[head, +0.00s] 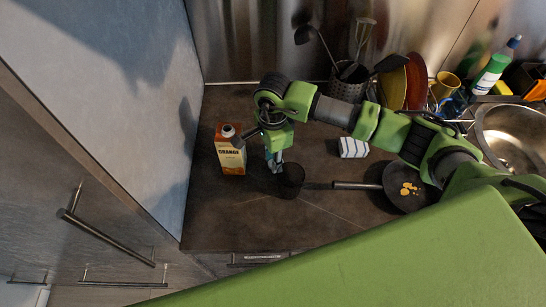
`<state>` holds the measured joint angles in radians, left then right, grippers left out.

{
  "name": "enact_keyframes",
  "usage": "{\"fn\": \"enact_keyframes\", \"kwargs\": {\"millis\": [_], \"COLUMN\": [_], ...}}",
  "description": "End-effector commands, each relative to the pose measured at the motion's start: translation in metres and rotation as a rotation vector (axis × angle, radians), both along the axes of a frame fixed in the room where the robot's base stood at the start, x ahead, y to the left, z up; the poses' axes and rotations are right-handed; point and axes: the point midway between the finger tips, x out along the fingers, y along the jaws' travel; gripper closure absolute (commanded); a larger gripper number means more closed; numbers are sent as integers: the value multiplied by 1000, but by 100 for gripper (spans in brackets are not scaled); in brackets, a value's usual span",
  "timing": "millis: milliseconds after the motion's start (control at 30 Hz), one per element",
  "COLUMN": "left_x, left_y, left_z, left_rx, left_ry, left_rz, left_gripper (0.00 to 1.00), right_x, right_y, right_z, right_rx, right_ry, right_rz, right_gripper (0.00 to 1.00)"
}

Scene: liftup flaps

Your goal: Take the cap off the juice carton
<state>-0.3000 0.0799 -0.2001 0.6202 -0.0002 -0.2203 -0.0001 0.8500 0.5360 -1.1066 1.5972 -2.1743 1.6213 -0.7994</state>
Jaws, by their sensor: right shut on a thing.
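The orange-and-white juice carton (231,158) stands upright at the left of the dark counter, with the word ORANGE on its front. Its cap (228,131) shows on top, at the carton's upper edge. My left gripper is not in view.
Free counter (225,215) lies in front of the carton.

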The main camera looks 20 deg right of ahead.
Motion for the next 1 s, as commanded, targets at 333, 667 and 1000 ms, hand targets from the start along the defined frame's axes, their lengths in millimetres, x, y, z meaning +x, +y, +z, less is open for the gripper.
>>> {"fn": "enact_keyframes", "kwargs": {"millis": [333, 667, 1000], "left_x": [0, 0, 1], "left_y": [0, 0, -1], "left_z": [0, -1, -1], "left_rx": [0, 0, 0], "left_ry": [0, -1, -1], "left_rz": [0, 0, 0], "left_gripper": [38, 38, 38], "right_x": [0, 0, 1], "right_y": [0, 0, 0], "right_z": [-9, -9, 0], "right_rx": [0, 0, 1], "right_ry": [0, 0, -4], "right_rz": [1, 1, 2], "right_gripper": [100, 62, 62]}}
